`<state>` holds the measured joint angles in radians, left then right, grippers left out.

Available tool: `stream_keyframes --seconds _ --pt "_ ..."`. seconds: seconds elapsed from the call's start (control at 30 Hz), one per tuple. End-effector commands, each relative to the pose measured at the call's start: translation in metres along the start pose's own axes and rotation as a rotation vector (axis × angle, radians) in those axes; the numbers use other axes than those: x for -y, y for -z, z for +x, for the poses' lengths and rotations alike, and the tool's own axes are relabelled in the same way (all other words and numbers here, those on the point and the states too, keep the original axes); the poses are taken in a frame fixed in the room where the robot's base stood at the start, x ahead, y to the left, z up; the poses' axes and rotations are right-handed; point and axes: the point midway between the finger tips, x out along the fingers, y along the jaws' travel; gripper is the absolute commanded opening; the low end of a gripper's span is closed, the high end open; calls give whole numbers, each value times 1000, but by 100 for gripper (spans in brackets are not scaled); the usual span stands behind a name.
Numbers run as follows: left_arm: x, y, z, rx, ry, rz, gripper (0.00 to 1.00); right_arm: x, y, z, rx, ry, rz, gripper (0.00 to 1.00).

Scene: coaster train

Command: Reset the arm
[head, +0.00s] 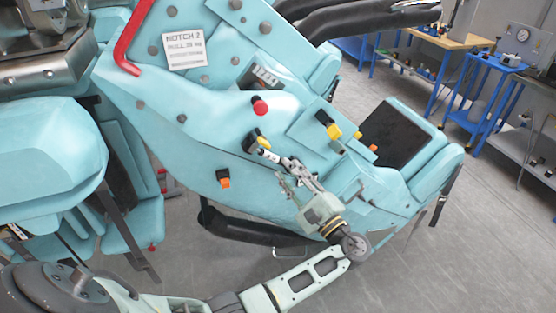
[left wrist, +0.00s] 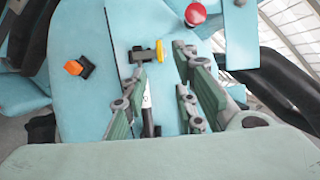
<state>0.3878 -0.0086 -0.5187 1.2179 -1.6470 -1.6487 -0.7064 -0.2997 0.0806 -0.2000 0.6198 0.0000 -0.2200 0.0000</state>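My left arm comes in from the lower left in the head view. Its gripper (head: 283,172) is in front of the light-blue coaster train side (head: 215,185). The fingers stand apart in the left wrist view (left wrist: 166,72), and I see nothing gripped. A small lever with a yellow tip (head: 262,140) is just beyond the fingertips. The yellow tip also shows in the left wrist view (left wrist: 159,51). A white and black bar (left wrist: 147,108) shows between the fingers there; whether they touch it I cannot tell. My right gripper is not in view.
A red knob (head: 260,107), an orange switch (head: 224,179) and another yellow lever (head: 332,130) stick out of the train near my gripper. A red bar (head: 129,40) is higher up. Blue workbenches (head: 482,70) stand at the back right. The grey floor (head: 430,270) is clear at lower right.

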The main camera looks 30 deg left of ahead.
Motion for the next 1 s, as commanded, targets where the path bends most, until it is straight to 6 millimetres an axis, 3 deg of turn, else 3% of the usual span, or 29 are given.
stream_keyframes --seconds 0.2,0.73,0.87,0.97,1.0 --pt "0 0 -16 1 0 2 27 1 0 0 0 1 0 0" --pt "-4 3 -17 -6 -2 4 27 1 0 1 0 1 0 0" --pt "-33 29 -21 -81 -25 31 27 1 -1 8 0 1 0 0" --pt "-82 67 -30 -201 -73 66 27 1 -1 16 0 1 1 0" --pt "-107 84 -36 -258 -102 79 27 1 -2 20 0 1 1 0"
